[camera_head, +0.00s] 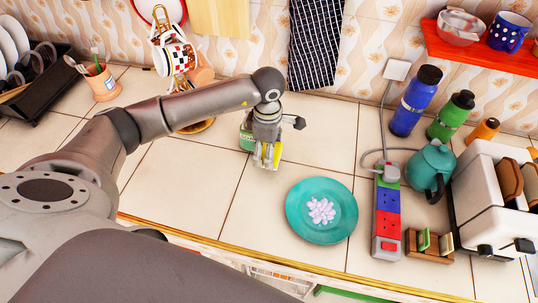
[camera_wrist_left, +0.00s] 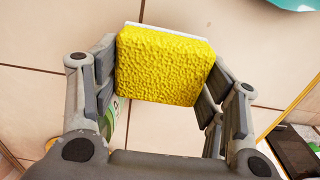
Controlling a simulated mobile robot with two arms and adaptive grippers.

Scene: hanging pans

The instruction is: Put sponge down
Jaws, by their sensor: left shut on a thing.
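A yellow sponge (camera_wrist_left: 165,65) with a pale edge sits between the fingers of my left gripper (camera_wrist_left: 160,85) in the left wrist view. The fingers are shut on its two sides. In the head view my left gripper (camera_head: 266,160) points down over the tiled counter, left of the teal plate, and a yellow strip of the sponge (camera_head: 278,152) shows beside the fingers. I cannot tell whether the sponge touches the counter. My right gripper is not in view.
A green object (camera_head: 246,137) stands close behind the gripper, partly hidden. The teal plate (camera_head: 294,222) holds pale pieces. A power strip (camera_head: 386,220), teal kettle (camera_head: 430,168) and toaster (camera_head: 490,200) stand to the right. Bare tiles (camera_head: 195,180) lie left of the gripper.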

